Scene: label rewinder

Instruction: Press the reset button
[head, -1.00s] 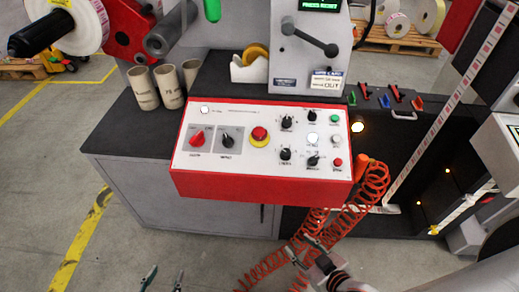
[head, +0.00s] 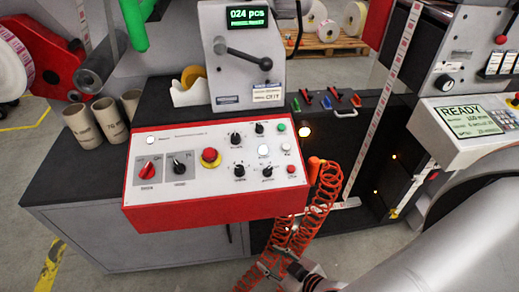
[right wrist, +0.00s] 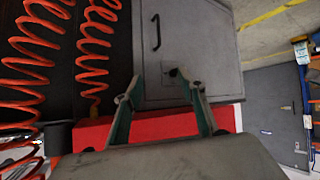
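The red-and-white control panel (head: 218,215) sits at the front of the dark bench. It carries a green button (head: 281,127), a lit white button (head: 263,151), a smaller white button (head: 286,147) and a red button (head: 291,169) at its right side. Their labels are too small to read, so I cannot tell which is reset. My right gripper (head: 277,262) is low in front of the panel, below its right end, beside the orange coiled hose. In the right wrist view its fingers (right wrist: 160,98) are apart with nothing between them. My left gripper is out of view.
A red emergency-stop button (head: 209,157) and several knobs share the panel. The orange coiled hose (head: 327,190) hangs close to my right gripper. A counter display (head: 248,17) reads "024 pcs" above a lever. Cardboard cores (head: 107,118) stand at left.

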